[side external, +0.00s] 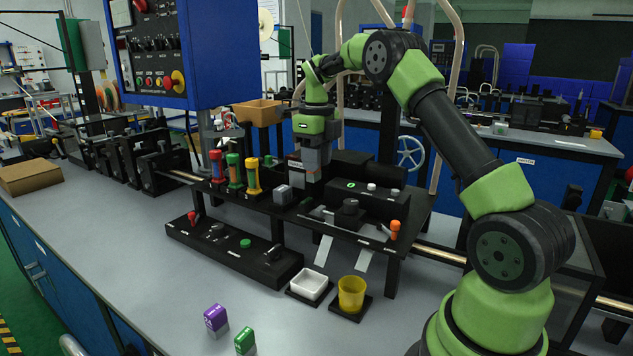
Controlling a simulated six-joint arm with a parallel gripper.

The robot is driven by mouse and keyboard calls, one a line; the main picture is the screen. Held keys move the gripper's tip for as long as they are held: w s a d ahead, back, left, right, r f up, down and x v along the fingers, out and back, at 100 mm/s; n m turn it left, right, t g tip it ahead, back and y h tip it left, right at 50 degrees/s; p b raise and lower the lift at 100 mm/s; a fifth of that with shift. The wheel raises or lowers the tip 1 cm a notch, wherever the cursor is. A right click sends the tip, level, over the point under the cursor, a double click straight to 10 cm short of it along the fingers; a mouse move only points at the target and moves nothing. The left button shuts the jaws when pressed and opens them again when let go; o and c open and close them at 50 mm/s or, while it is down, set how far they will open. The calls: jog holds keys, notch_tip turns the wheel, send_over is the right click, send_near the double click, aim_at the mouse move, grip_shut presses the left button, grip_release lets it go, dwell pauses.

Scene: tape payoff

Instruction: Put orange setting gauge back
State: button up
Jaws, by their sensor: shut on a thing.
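My gripper (312,172) points down over the black raised stand, just right of the coloured cylinders. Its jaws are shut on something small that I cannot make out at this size. An orange-topped piece (395,227) stands upright at the stand's front right corner, well apart from my gripper. It is the only clearly orange, gauge-like piece I can see. A red cylinder (216,165), a green cylinder (233,170) and a yellow cylinder (253,176) stand in a row on the stand's left. A grey-blue block (283,194) sits just left of and below my gripper.
A black panel with knobs (233,247) lies before the stand. A white tray (310,285) and yellow cup (352,293) stand at the front, near a purple block (215,318) and green block (244,340). A blue control box (150,50) hangs at upper left.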

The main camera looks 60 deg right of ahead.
jog(key=shift+r, duration=0.85)
jog(key=shift+a, duration=0.2)
jog(key=s+a+f+n, duration=0.2)
jog(key=a+f+n, duration=0.1)
jog(key=a+n, duration=0.3)
jog(key=s+a+f+n, duration=0.2)
jog(key=a+f+n, duration=0.1)
jog(key=a, duration=0.6)
jog(key=s+a+f+n, duration=0.2)
jog(key=a+f+n, duration=0.1)
jog(key=a+n, duration=0.3)
jog(key=s+a+f+n, duration=0.1)
jog(key=s+a+f, duration=0.1)
jog(key=s+a+f+n, duration=0.1)
jog(key=s+f, duration=0.1)
jog(key=f, duration=0.1)
jog(key=s+a+f+n, duration=0.1)
jog(key=s+a+f, duration=0.1)
jog(key=shift+s+a+f, duration=0.25)
jog(key=shift+a+f, duration=0.05)
jog(key=shift+f, duration=2.05)
jog(key=shift+f, duration=0.1)
